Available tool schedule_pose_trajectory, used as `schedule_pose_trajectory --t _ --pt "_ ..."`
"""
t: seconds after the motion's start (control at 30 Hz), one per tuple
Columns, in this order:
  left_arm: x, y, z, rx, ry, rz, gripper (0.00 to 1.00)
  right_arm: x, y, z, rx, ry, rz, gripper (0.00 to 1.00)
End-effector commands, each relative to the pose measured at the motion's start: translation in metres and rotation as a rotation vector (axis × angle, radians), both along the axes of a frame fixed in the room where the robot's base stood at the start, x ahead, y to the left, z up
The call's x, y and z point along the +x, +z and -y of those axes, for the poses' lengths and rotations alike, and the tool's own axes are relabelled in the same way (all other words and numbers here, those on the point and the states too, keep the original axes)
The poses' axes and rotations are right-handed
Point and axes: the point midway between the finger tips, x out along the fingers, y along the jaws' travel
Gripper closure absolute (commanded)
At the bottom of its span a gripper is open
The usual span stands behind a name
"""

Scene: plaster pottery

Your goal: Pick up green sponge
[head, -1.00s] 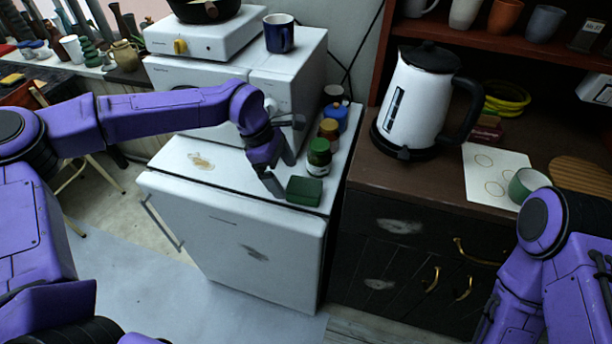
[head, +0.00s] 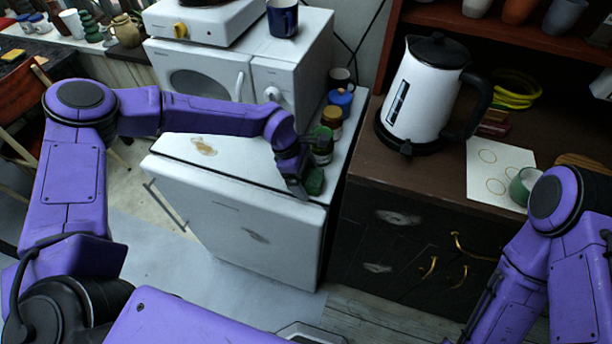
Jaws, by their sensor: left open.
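The green sponge (head: 316,182) lies on the front right corner of the white fridge top (head: 235,165). My left gripper (head: 305,185) is open and low over the fridge top, right at the sponge. One finger is in front of the sponge's left side and hides part of it. I cannot tell whether the sponge is between both fingers or touched by them. My right arm is at the lower right, and its gripper does not show.
A green jar (head: 323,146), a brown-yellow jar (head: 332,120) and a blue-lidded jar (head: 341,100) stand in a row just behind the sponge. A white microwave (head: 205,85) stands behind. A kettle (head: 424,95) is on the dark cabinet to the right.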

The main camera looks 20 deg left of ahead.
Motion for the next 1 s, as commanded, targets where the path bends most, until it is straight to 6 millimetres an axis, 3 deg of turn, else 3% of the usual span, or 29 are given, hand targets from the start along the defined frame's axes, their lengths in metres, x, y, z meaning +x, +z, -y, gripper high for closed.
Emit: schedule_pose_trajectory --t 0.13,0.27,0.57,0.73,0.83,1.0 --pt "0.0 0.0 0.0 0.0 0.0 0.0 0.07 0.0 -0.001 0.0 0.001 0.0 -0.001 0.57" --pt "0.0 0.0 0.0 0.0 -0.001 0.0 0.5 0.0 -0.001 0.0 0.001 0.0 -0.001 0.57" --pt "0.0 0.0 0.001 0.0 -0.002 0.001 0.5 0.0 -0.001 0.0 0.0 0.0 0.0 0.57" --pt "0.001 0.009 0.001 -0.002 -0.001 0.004 0.5 0.0 -0.011 0.0 0.0 0.0 0.0 0.57" --pt "0.002 0.026 0.001 -0.003 0.0 0.007 0.5 0.0 -0.025 0.0 0.0 0.0 0.0 0.57" --pt "-0.035 0.073 -0.01 -0.005 -0.002 0.009 0.5 0.0 -0.035 0.0 0.0 0.0 0.0 0.57"
